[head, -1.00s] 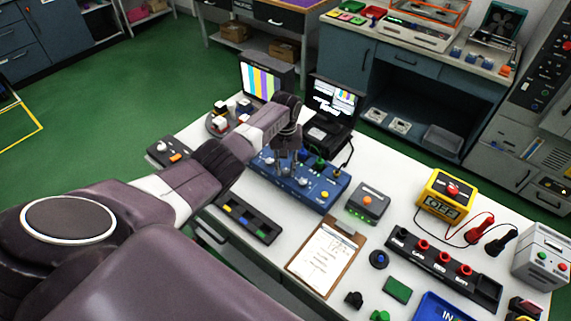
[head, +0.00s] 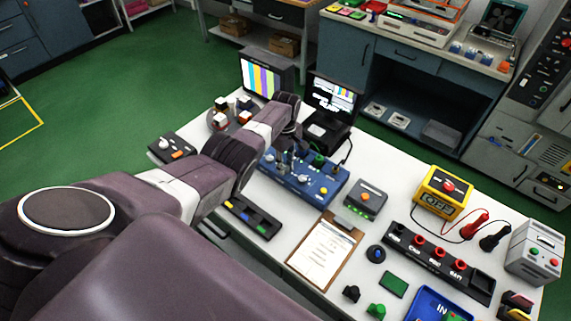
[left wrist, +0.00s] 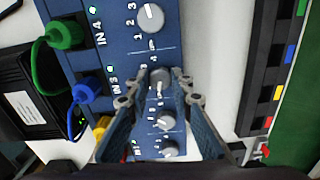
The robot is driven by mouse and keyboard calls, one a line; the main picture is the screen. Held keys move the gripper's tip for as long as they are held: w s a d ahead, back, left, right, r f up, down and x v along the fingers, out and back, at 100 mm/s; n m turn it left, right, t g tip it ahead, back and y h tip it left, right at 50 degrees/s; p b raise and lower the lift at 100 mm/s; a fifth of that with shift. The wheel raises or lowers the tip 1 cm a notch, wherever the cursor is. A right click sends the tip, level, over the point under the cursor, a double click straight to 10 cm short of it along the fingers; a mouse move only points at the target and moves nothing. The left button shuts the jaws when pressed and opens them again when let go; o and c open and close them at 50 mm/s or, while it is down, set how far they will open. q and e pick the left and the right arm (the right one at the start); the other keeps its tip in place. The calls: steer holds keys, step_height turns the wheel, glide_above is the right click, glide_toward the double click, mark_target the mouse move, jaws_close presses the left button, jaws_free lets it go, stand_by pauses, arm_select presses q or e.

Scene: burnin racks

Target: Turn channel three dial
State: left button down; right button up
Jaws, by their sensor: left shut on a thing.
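The blue channel box (head: 331,187) lies on the white bench in the head view, with a row of grey dials. In the left wrist view the box (left wrist: 80,12) shows a green plug (left wrist: 66,33) by the IN 4 label and a blue plug (left wrist: 84,92) by IN 3. My left gripper (head: 284,162) is over the box. In the left wrist view its fingers (left wrist: 160,80) are shut on the channel three dial (left wrist: 158,75), level with IN 3. The fingers partly hide this dial and its scale. The channel four dial (left wrist: 150,17) is clear of them. My right gripper is not in view.
A grey box with an orange button (head: 365,199) and a clipboard (head: 325,250) lie right of and in front of the blue box. A small black screen unit (head: 330,98) stands behind it.

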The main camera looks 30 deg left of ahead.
arm_select(q)
steer(key=shift+w+a+r+n, duration=0.1)
steer(key=shift+w+r+n, duration=0.1)
steer(key=shift+n, duration=0.4)
steer(key=c, duration=1.7)
jaws_free()
steer(key=shift+s, duration=0.1)
steer(key=shift+c, duration=0.2)
steer(key=shift+o, duration=0.3)
steer(key=shift+f, duration=0.1)
step_height(320, 180, up, 12)
